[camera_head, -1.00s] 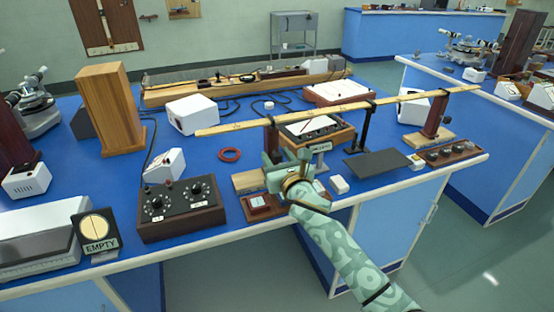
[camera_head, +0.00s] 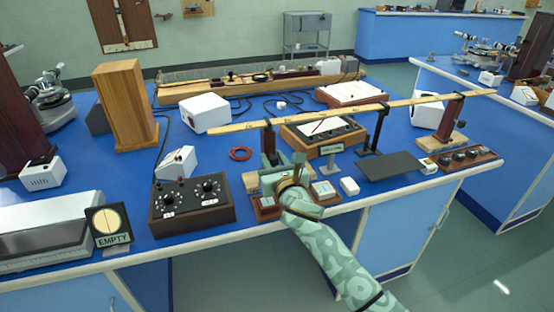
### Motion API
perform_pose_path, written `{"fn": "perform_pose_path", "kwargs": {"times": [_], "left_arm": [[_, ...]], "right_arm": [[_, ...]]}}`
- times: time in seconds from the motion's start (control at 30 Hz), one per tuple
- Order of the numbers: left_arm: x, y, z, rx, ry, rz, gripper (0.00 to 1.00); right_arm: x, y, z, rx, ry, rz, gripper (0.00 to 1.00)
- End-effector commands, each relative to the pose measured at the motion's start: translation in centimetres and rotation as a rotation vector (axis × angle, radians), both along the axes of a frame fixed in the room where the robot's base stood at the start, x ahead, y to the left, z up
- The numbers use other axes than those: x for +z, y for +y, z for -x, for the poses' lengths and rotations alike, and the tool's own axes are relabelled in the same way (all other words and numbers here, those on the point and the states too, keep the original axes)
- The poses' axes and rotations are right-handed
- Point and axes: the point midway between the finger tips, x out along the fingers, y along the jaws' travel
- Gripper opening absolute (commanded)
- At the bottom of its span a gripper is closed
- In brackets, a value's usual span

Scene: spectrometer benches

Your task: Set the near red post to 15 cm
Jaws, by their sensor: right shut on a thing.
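The near red post (camera_head: 268,140) is a dark upright under the left part of a long wooden rule (camera_head: 320,116). Its lower part is hidden by my right gripper (camera_head: 273,172), which is shut on it low down, near a pale wooden base (camera_head: 250,182). The rule's left end overhangs the post. A black post (camera_head: 377,130) stands under the rule farther right, and another dark red post (camera_head: 449,117) on a wooden base stands near its right end. Scale marks are too small to read. My left gripper is not in view.
Small red-based boxes (camera_head: 324,190) and a white block (camera_head: 349,186) sit close beside my gripper at the bench's front edge. A black dial box (camera_head: 190,203) stands to the left. A red ring (camera_head: 240,153) lies behind. A dark flat plate (camera_head: 391,166) lies to the right.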

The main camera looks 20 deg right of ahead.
Motion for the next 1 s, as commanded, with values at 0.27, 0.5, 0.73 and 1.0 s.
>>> {"fn": "perform_pose_path", "kwargs": {"times": [0.27, 0.5, 0.73, 1.0], "left_arm": [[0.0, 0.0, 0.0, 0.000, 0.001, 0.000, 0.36], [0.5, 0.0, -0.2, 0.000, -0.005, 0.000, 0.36], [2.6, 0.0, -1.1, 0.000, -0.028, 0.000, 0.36], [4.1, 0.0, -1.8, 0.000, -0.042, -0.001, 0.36]], "right_arm": [[-0.1, 0.0, 0.0, -0.001, 0.001, 0.001, 0.44], [0.1, -0.1, 1.1, 0.000, 0.001, 0.001, 0.44], [0.5, -0.2, 6.5, 0.001, 0.000, 0.002, 0.44], [0.2, -0.5, 13.3, 0.000, 0.002, 0.002, 0.44]]}}
